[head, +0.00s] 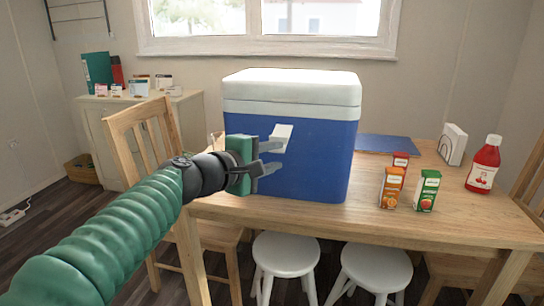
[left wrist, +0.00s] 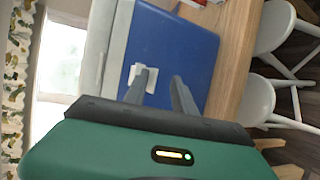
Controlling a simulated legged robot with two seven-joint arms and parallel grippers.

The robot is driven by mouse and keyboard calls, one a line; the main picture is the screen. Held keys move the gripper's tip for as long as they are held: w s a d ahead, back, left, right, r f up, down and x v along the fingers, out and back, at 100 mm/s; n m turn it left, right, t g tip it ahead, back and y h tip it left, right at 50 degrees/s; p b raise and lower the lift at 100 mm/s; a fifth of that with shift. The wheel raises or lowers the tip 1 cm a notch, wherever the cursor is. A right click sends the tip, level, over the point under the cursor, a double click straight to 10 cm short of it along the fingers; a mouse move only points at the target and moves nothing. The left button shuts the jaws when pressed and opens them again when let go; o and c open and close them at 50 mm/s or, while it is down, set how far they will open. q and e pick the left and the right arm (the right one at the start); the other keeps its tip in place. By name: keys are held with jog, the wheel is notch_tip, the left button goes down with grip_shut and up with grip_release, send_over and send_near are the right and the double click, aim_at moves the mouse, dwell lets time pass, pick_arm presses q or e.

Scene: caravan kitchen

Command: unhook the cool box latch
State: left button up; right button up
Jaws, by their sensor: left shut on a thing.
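The cool box (head: 320,155) has a blue body and a white lid (head: 290,88), which lies closed on top. It stands on the wooden table. Its white latch (head: 282,134) is on the front face, just below the lid, and seems to stand out at a tilt. The latch also shows in the left wrist view (left wrist: 148,76). My left gripper (head: 279,155) is at the front of the box, shut on the latch, with its grey fingers (left wrist: 160,80) still some way apart. The exact contact is partly hidden by the fingers. My right gripper is not in view.
On the table (head: 440,225), several juice cartons (head: 392,187) and a red bottle (head: 483,164) stand right of the box, near a blue mat (head: 385,144). A wooden chair (head: 150,140) is behind my left arm. White stools (head: 286,255) stand under the table's front edge.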

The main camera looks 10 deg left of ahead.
pick_arm(q)
jog(key=shift+f, duration=0.1)
jog(key=b+v, duration=0.8)
jog(key=v, duration=0.9)
jog(key=shift+r, duration=0.2)
jog(key=shift+w, duration=0.2)
